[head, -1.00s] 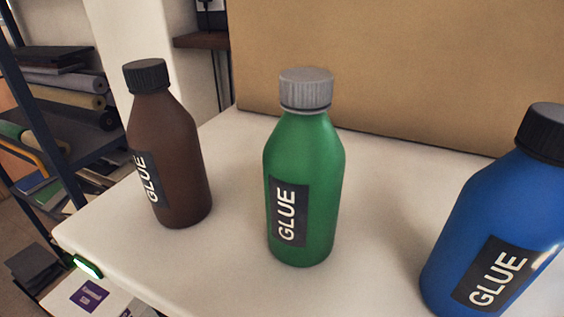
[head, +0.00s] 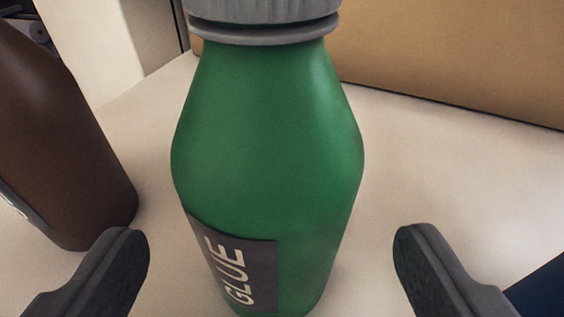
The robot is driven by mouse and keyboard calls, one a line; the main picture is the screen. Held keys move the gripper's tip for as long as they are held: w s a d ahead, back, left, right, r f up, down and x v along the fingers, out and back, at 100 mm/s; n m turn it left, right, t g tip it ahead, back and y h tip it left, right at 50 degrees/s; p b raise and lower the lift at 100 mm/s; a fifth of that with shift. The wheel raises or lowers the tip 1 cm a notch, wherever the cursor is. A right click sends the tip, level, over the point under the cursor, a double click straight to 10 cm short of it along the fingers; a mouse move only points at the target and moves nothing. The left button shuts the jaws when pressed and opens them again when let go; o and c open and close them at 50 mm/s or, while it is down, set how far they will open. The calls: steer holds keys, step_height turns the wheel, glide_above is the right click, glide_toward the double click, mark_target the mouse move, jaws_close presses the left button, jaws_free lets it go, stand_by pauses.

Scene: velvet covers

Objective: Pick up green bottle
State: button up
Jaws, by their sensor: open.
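The green bottle (head: 270,150) stands upright on the white table, close in front of me in the middle of the head view. It has a grey ribbed cap, cut off by the top edge, and a dark GLUE label low on its left side. My gripper (head: 270,255) is open. One finger shows at the lower left and the other at the lower right, with the bottle's body appearing between them. There is visible space between each finger and the bottle. I cannot tell how far the fingertips reach along its depth.
A brown bottle (head: 55,140) stands at the left, just behind the left finger. Part of a blue bottle (head: 545,290) shows at the lower right, beside the right finger. A tan panel (head: 460,60) rises behind the white table (head: 450,160), which is bare behind the green bottle.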

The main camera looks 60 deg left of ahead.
mark_target(276, 272)
steer(key=x, duration=0.3)
steer(key=shift+w+p, duration=0.1)
steer(key=shift+p, duration=0.3)
steer(key=c, duration=1.3)
